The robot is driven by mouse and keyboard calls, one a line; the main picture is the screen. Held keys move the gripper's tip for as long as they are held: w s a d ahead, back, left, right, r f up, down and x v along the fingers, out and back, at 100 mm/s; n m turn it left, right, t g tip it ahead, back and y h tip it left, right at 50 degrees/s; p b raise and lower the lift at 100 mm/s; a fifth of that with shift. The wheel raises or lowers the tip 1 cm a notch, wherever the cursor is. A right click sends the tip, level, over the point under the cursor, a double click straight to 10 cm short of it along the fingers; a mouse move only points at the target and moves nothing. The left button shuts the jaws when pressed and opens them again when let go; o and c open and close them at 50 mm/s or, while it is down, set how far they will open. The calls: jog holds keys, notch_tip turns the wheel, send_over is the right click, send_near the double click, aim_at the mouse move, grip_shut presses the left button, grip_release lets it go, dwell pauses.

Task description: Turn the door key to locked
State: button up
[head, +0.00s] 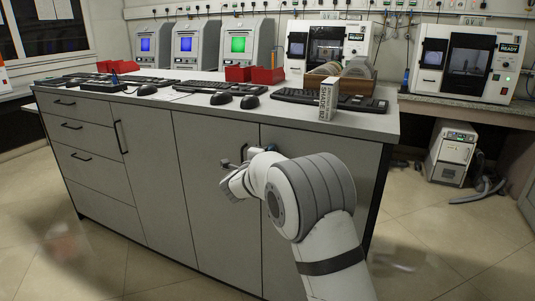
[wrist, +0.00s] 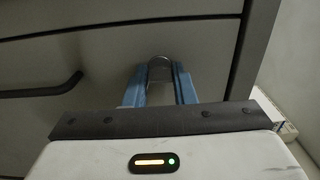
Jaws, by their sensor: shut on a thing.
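The door key (wrist: 160,62) shows in the wrist view as a small, rounded grey metal bow against the grey cabinet front. The blue fingers of my gripper (wrist: 160,74) sit on either side of it and are shut on it. The key's shaft and the lock are hidden, so I cannot tell how far it is turned. In the head view my gripper (head: 232,186) is at the front of the cabinet door (head: 213,225). The key cannot be made out there.
A dark bar handle (wrist: 45,90) is left of the fingers in the wrist view. The grey counter (head: 190,100) above the doors holds keyboards, mice, red bins (head: 267,75) and a small box (head: 328,98). The floor in front is clear.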

jog(key=shift+a, duration=0.15)
jog(key=o, duration=0.8)
jog(key=shift+o, duration=0.9)
